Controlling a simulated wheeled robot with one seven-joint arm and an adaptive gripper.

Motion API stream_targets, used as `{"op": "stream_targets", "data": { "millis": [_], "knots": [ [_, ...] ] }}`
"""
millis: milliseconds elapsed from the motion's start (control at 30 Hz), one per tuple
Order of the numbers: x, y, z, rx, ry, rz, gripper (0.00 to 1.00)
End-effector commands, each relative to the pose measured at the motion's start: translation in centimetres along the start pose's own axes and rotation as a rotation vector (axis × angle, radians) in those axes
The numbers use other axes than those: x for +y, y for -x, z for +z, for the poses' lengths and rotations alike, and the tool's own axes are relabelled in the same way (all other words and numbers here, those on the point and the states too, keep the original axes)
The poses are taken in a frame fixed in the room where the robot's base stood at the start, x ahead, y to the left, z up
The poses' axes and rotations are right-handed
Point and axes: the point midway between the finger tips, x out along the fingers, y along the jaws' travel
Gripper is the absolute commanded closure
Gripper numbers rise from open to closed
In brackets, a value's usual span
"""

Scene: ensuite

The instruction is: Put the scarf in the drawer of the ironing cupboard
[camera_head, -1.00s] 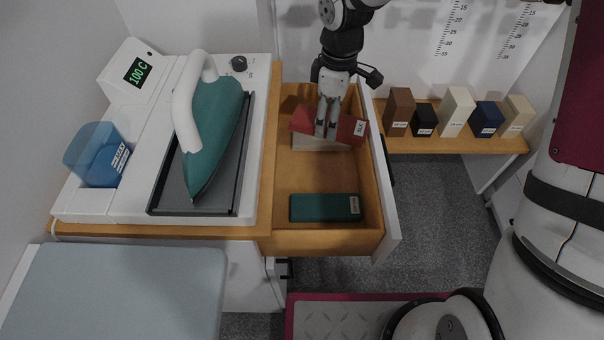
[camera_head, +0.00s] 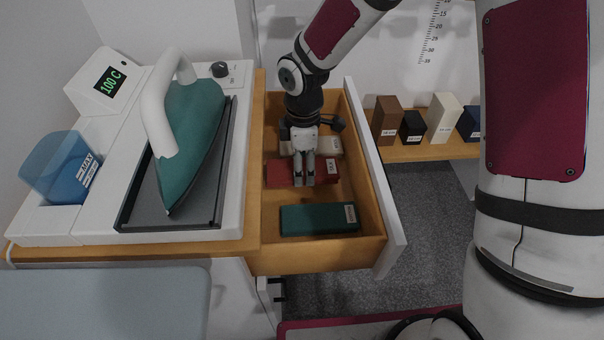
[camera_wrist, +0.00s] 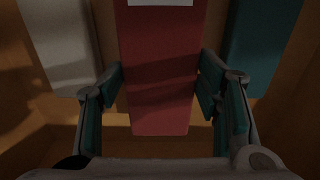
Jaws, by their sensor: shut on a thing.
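The scarf is a folded red block (camera_head: 280,174) with a white label. It is low inside the open wooden drawer (camera_head: 330,262), between a beige block (camera_head: 326,147) and a green block (camera_head: 316,219). My gripper (camera_head: 304,180) reaches down from above and is shut on the red scarf, with a finger on each side. In the wrist view the red scarf (camera_wrist: 160,100) runs between the two fingers, the beige block on the left and the green one on the right. I cannot tell whether the scarf touches the drawer floor.
The drawer's white front (camera_head: 392,222) stands pulled out. Left of it, a teal iron (camera_head: 194,125) rests on its station beside a blue water tank (camera_head: 62,167); the display reads 100 C. A shelf (camera_head: 428,153) with several small blocks is beyond on the right.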

Motion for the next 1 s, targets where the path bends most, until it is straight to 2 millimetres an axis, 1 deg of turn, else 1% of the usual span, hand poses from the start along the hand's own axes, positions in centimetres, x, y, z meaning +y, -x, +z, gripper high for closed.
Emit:
{"op": "stream_targets", "data": {
  "millis": [100,233,500,633,667,700,733,1000],
  "knots": [
    [-0.1,-1.6,0.0,-0.001,0.002,-0.003,0.72],
    [-0.1,-3.2,0.0,0.000,0.001,-0.002,0.72],
    [0.0,-3.4,0.0,0.000,0.000,0.000,0.72],
    [0.0,-3.7,0.0,0.000,0.000,-0.001,0.72],
    [0.0,-3.7,0.0,0.000,0.000,-0.001,0.35],
    [0.0,-3.6,0.0,0.000,0.000,-0.001,0.26],
    [0.0,-3.6,0.0,0.000,0.000,-0.001,0.22],
    [0.0,-3.6,0.0,0.000,0.000,0.000,0.22]
  ]
}}
